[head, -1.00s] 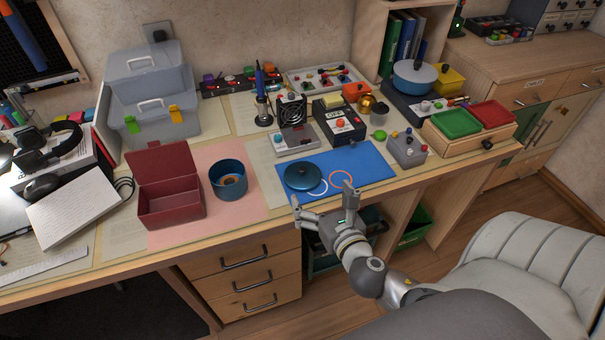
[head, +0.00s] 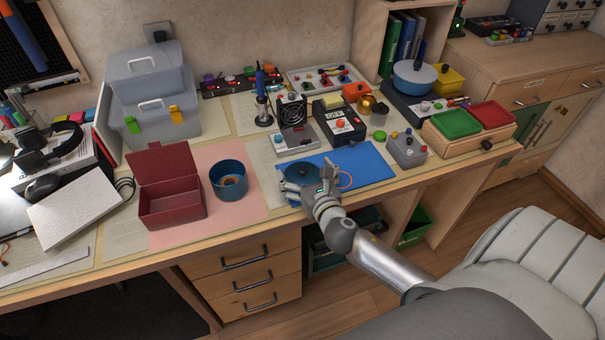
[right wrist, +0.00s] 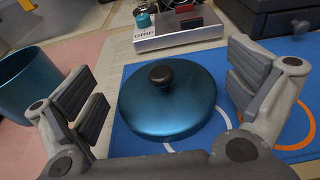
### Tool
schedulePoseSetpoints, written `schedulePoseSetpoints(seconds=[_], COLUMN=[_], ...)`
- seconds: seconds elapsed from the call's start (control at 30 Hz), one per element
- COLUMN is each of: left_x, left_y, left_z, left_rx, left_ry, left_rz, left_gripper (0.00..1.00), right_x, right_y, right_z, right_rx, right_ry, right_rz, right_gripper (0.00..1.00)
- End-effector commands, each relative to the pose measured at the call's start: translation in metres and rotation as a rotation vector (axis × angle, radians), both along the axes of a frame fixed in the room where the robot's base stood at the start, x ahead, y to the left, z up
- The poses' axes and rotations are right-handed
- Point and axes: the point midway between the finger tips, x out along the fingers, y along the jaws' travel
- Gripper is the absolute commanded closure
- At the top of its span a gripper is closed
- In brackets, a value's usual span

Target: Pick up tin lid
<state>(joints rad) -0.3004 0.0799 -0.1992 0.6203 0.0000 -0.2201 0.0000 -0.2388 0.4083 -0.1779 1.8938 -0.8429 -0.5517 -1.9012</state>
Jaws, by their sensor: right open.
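The tin lid is a round teal lid (right wrist: 170,102) with a black knob, lying on the blue mat (head: 370,163). In the head view the lid (head: 296,168) is partly hidden behind my right gripper (head: 302,181). In the right wrist view my right gripper (right wrist: 165,105) is open, with one finger on each side of the lid and gaps between them and its rim. The open teal tin (head: 229,181) stands on the pink mat to the left; its side also shows in the right wrist view (right wrist: 28,85). My left gripper is out of view.
An open dark red box (head: 170,206) stands left of the tin. A grey device (right wrist: 180,32) with a small label sits just behind the lid. Orange and white rings are marked on the mat. The mat's right part is clear.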

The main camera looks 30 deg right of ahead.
Motion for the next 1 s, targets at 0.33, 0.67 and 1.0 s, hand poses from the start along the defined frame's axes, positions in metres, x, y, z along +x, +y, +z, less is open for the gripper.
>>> schedulePoseSetpoints(seconds=[0.33,0.67,1.0], left_x=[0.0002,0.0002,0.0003], left_y=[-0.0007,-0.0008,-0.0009], left_z=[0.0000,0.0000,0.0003], left_rx=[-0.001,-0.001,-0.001], left_ry=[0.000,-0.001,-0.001], left_rz=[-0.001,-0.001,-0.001], left_gripper=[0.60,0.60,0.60], right_x=[0.0022,0.0021,0.0020], right_y=[-0.0005,-0.0005,-0.0004], right_z=[-0.0012,-0.0011,-0.0005], right_rx=[0.001,0.001,0.001], right_ry=[0.002,0.002,0.002], right_rz=[0.000,0.000,0.000], right_gripper=[0.09,0.31,0.31])
